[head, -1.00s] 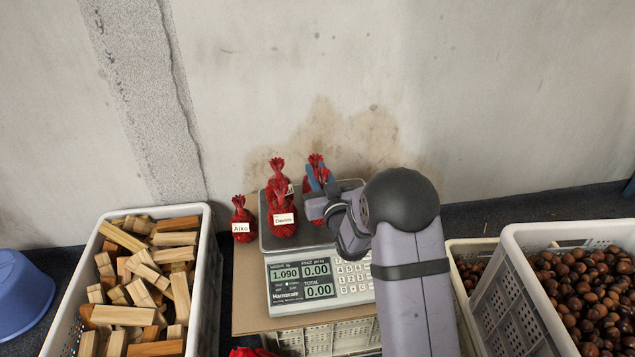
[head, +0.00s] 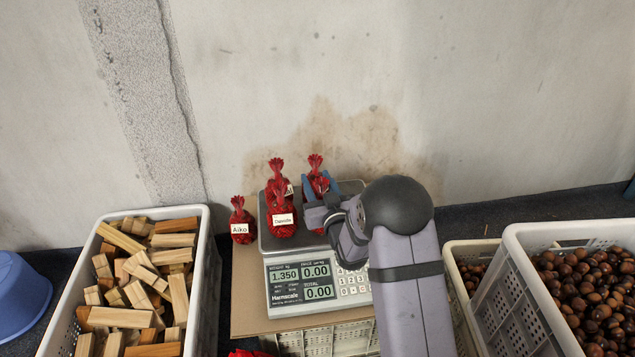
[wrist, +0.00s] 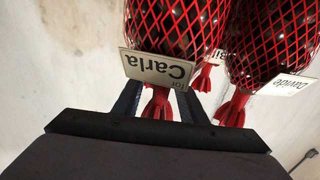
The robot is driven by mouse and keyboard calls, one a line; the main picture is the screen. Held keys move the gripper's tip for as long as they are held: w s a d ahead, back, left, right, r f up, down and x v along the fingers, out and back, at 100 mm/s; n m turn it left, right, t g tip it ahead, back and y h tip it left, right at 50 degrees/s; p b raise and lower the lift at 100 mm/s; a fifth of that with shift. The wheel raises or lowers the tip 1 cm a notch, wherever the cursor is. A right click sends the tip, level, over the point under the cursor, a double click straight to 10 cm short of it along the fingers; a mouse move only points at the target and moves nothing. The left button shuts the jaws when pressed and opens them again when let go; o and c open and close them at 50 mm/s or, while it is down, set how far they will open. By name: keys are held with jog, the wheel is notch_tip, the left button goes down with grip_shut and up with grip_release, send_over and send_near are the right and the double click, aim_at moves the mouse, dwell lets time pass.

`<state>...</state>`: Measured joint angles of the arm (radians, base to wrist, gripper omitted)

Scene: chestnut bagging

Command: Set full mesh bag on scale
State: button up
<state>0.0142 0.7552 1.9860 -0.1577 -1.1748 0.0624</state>
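A full red mesh bag (head: 317,184) stands upright on the right part of the scale's dark plate (head: 278,243). In the wrist view it shows as the bag tagged "Carla" (wrist: 150,30). My gripper (head: 321,188) is open, its blue fingers spread on either side of this bag's tied neck. The wrist view shows gaps between the fingers (wrist: 158,104) and the neck. A bag tagged "Davide" (head: 281,212) stands on the left of the plate, with another bag (head: 278,180) mostly hidden behind it. The scale's display (head: 285,275) reads 1.350.
A bag tagged "Aiko" (head: 242,225) stands left of the scale. A crate of wood blocks (head: 206,245) is at left, and a crate of chestnuts (head: 515,290) at right. A smaller crate (head: 455,250) stands beside it. The wall (head: 300,80) rises close behind.

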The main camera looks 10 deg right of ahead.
jog(key=shift+r, duration=0.25)
jog(key=s+d+p, duration=0.1)
jog(key=s+p, duration=0.1)
jog(key=s, duration=1)
jog(key=shift+d, duration=0.25)
jog(key=shift+f, duration=0.1)
jog(key=s+d+f+g+h, duration=0.2)
jog(key=s+f+g, duration=0.5)
jog(key=g, duration=0.2)
jog(key=s+m+g, duration=0.1)
jog(key=s+g, duration=0.7)
jog(key=s, duration=1.4)
jog(key=shift+a+r+g+h, duration=0.3)
jog(key=shift+a+g, duration=0.1)
